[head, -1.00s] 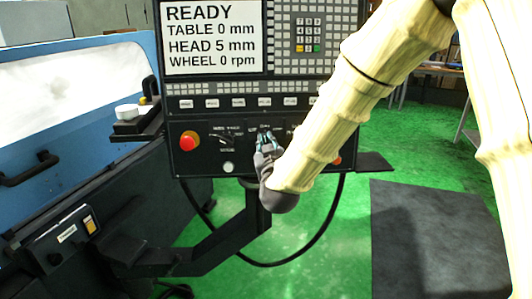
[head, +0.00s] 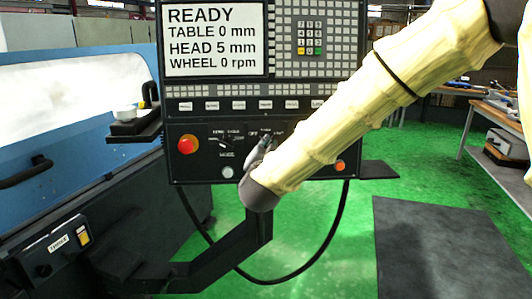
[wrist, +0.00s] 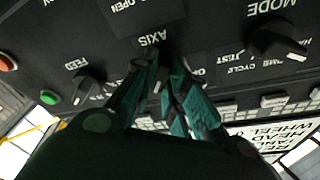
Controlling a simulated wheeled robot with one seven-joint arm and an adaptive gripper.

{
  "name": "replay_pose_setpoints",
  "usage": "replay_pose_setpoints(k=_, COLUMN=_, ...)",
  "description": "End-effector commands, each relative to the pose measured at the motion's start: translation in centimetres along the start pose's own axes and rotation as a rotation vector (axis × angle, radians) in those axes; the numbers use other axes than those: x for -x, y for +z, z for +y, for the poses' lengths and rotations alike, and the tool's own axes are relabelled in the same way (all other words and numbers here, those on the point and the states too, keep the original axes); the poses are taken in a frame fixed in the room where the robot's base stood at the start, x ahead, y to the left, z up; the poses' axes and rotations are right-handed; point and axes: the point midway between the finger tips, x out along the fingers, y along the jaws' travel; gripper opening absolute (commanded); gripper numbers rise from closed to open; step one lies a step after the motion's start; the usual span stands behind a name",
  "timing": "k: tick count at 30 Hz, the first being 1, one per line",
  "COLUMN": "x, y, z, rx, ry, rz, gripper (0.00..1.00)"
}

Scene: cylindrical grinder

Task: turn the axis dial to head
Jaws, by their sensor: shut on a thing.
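My gripper (wrist: 164,66) has its teal fingers closed on the axis dial (wrist: 157,87), right by the AXIS label in the wrist view. Only a small part of the dial with a white mark shows between the fingers. In the head view, my gripper (head: 264,142) is at the panel's lower strip, and its fingers and wrist hide the dial. Part of the axis lettering, with OFF at its left, shows above the fingers. I cannot tell which position the dial points to. The screen (head: 213,39) reads READY, TABLE 0 mm, HEAD 5 mm, WHEEL 0 rpm.
The mode dial (head: 226,143) is left of my gripper and also shows in the wrist view (wrist: 277,42). The feed dial (wrist: 90,88) is on the other side. A red button (head: 187,144) is at the panel's left. A blue machine cover (head: 60,130) stands further left.

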Motion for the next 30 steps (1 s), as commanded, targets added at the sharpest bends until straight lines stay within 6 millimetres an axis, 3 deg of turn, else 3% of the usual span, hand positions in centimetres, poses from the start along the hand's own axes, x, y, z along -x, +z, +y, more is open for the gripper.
replay_pose_setpoints(k=23, x=-0.04, y=-0.03, z=0.03, rx=-0.095, ry=0.023, rz=0.000, gripper=0.00)
replay_pose_setpoints(k=24, x=-0.04, y=-0.03, z=0.03, rx=-0.095, ry=0.023, rz=0.001, gripper=0.21)
replay_pose_setpoints(k=26, x=-0.03, y=-0.02, z=0.02, rx=-0.095, ry=0.023, rz=0.000, gripper=0.32)
replay_pose_setpoints(k=30, x=-0.02, y=0.00, z=-0.02, rx=-0.094, ry=0.022, rz=0.000, gripper=0.36)
